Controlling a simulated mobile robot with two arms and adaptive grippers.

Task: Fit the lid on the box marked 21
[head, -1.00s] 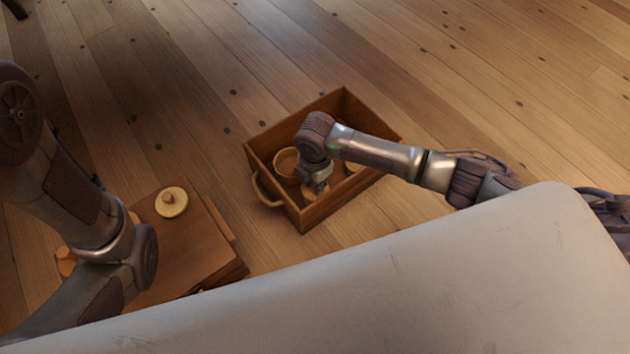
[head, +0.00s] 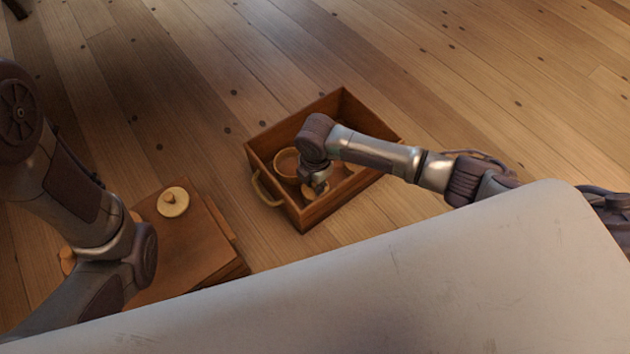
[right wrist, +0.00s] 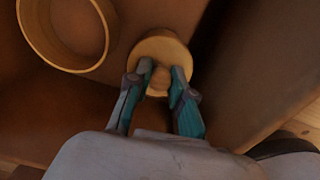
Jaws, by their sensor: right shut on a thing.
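My right gripper (head: 320,186) reaches down into a wooden tray. In the right wrist view its fingertips (right wrist: 162,80) are shut on the knob of a small round pale wooden lid (right wrist: 154,47). Whether the lid rests on anything is not clear. An open round wooden box (right wrist: 28,42) lies beside it, with its rim up; it also shows in the head view (head: 285,157), left of my gripper. I can read no number on it. Another round lid with a knob (head: 173,203) lies on a wooden surface at the left. My left gripper is out of view.
The tray (head: 268,180) has raised walls and a handle (head: 262,190) on its left side. Another pale piece (head: 352,168) shows partly behind my arm. A low wooden stand (head: 190,240) is at the left below my left arm. The plank floor between them is clear.

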